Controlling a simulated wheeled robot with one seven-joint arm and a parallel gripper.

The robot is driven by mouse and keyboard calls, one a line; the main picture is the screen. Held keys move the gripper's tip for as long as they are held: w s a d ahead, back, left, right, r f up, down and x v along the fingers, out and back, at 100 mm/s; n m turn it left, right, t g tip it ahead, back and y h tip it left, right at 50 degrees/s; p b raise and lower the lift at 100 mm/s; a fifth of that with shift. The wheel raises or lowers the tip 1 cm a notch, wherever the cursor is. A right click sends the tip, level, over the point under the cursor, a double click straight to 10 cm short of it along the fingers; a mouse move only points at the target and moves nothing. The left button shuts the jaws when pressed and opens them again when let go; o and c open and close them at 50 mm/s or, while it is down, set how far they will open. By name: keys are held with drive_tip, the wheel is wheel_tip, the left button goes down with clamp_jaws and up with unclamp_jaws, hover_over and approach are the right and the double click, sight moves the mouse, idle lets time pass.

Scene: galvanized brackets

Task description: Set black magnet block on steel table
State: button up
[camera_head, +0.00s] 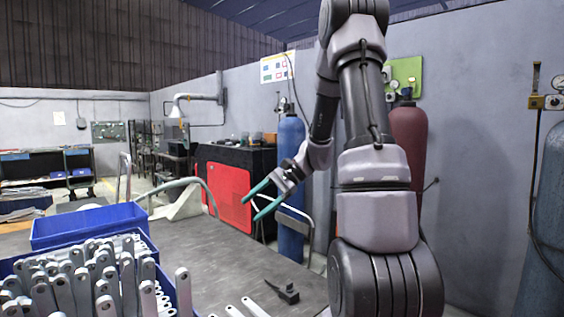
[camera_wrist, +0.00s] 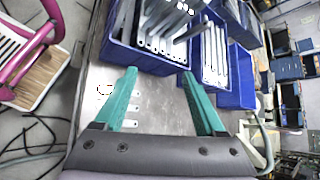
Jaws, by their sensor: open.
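A small black block (camera_head: 288,293), which looks like the magnet block, lies on the grey steel table (camera_head: 225,262) near its right edge, at the bottom of the head view. My gripper (camera_head: 251,210) has teal fingers, open and empty, raised over the far part of the table and well apart from the block. In the wrist view my gripper (camera_wrist: 158,73) is spread above the bare table top (camera_wrist: 165,108). I cannot make out the black block in the wrist view.
Blue bins (camera_head: 88,224) with many galvanized brackets stand on the table's left; they show at the top of the wrist view (camera_wrist: 150,58). Several loose brackets (camera_head: 254,306) lie beside the block. A red-fronted cabinet (camera_head: 225,185) and gas cylinders (camera_head: 291,150) stand beyond the table.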

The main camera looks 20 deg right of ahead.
drive_tip(key=s+r+n+t+h, duration=0.5)
drive_tip(key=s+r+n+h, duration=0.2)
drive_tip(key=s+r, duration=0.8)
drive_tip(key=s+h, duration=0.1)
drive_tip(key=s, duration=0.3)
drive_tip(key=shift+a+r+t, duration=0.15)
drive_tip(key=shift+r+t, duration=0.05)
drive_tip(key=shift+t, duration=0.1)
idle(0.8)
